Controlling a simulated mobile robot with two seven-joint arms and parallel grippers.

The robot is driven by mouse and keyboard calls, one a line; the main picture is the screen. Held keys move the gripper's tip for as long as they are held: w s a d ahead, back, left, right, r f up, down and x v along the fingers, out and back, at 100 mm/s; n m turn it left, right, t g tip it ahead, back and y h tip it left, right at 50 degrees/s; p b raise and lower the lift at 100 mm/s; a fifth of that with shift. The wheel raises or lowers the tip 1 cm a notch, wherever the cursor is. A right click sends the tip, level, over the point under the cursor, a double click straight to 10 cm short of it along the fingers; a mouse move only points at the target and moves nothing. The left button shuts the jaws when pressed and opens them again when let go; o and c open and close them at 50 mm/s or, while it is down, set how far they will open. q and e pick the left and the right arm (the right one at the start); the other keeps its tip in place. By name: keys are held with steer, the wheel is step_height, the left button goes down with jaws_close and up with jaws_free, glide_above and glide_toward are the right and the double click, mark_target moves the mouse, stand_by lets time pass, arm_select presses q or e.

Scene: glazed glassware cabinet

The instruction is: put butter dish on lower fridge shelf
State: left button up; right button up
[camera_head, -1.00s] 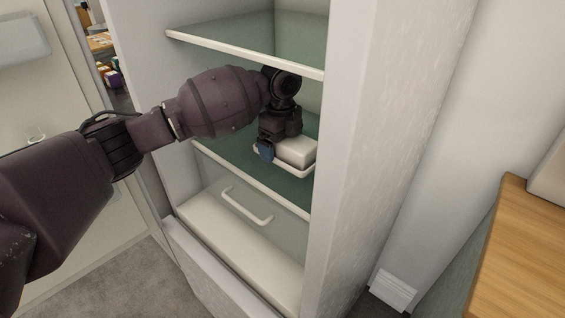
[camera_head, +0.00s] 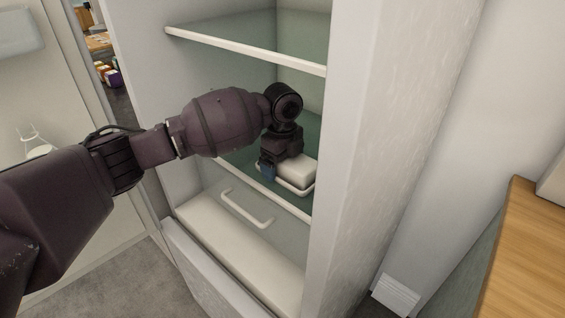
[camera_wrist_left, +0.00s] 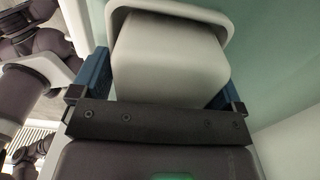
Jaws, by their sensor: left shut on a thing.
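The white butter dish (camera_head: 297,170) is a lidded block on a rimmed tray. It is at the lower glass shelf (camera_head: 238,157) of the open fridge, near the right wall. My left gripper (camera_head: 268,172) is shut on the dish from its near left side. In the left wrist view the dish (camera_wrist_left: 170,62) fills the space between the blue fingers of the gripper (camera_wrist_left: 165,85). Whether the tray's underside touches the shelf cannot be told. My right gripper is not in view.
The upper shelf (camera_head: 245,48) is above my arm. A drawer with a white handle (camera_head: 246,208) is below the lower shelf. The fridge's right side wall (camera_head: 365,150) is close to the dish. A wooden counter (camera_head: 520,255) stands at the right.

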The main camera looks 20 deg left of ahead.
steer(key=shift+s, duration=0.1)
arm_select(q)
steer(key=o, duration=0.8)
step_height(320, 180, up, 8)
steer(key=shift+f+p, duration=0.15)
steer(key=shift+p, duration=0.65)
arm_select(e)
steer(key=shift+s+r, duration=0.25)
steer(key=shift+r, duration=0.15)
arm_select(q)
steer(key=shift+f, duration=0.1)
